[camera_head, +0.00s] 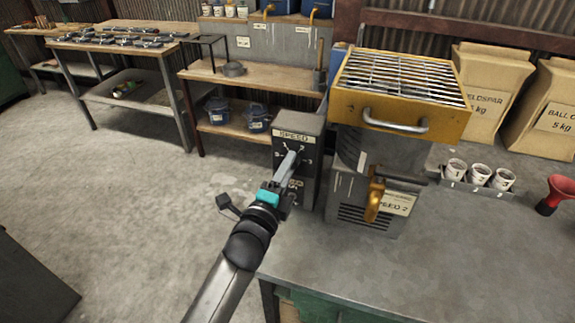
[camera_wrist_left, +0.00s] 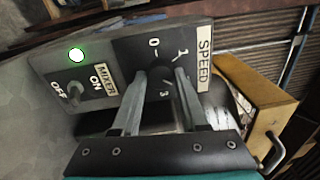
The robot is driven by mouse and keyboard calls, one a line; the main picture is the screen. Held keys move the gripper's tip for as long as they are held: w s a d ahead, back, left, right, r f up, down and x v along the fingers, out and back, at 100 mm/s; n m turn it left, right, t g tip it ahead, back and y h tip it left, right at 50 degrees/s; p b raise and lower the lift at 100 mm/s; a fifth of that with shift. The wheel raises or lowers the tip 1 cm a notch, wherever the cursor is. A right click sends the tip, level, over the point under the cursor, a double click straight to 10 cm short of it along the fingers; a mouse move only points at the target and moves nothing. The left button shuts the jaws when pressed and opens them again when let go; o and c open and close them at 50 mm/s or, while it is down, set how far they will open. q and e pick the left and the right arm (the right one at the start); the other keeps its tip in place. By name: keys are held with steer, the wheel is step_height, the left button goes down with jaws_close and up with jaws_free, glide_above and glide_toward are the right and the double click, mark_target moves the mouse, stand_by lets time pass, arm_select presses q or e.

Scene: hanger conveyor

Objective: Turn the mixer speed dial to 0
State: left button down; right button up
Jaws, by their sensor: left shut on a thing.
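The dark mixer control box (camera_head: 311,130) stands on the grey bench, with a SPEED label on its face. My left gripper (camera_head: 292,157) reaches up to this face. In the left wrist view its fingers (camera_wrist_left: 159,76) are shut on the speed dial (camera_wrist_left: 160,74), one on each side. The marks 0, 1 and 3 show around the dial. The fingers cover much of the dial, and I cannot tell which mark it points to. My right gripper is not in view.
A green lamp (camera_wrist_left: 76,55) is lit above the mixer's OFF/ON switch (camera_wrist_left: 74,90). The mixer's yellow grated hopper (camera_head: 400,90) stands right beside the box. The bench front is clear.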

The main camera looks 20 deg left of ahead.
arm_select(q)
steer(key=shift+d+n+g+y+p, duration=0.15)
steer(key=shift+n+y+p, duration=0.3)
steer(key=shift+n+p, duration=4.1)
steer(key=shift+n+g+y+p, duration=0.15)
steer(key=shift+n+y, duration=0.3)
steer(key=shift+n, duration=8.4)
steer(key=shift+c, duration=2.2)
jaws_free()
steer(key=s, duration=1.5)
steer(key=shift+d, duration=0.2)
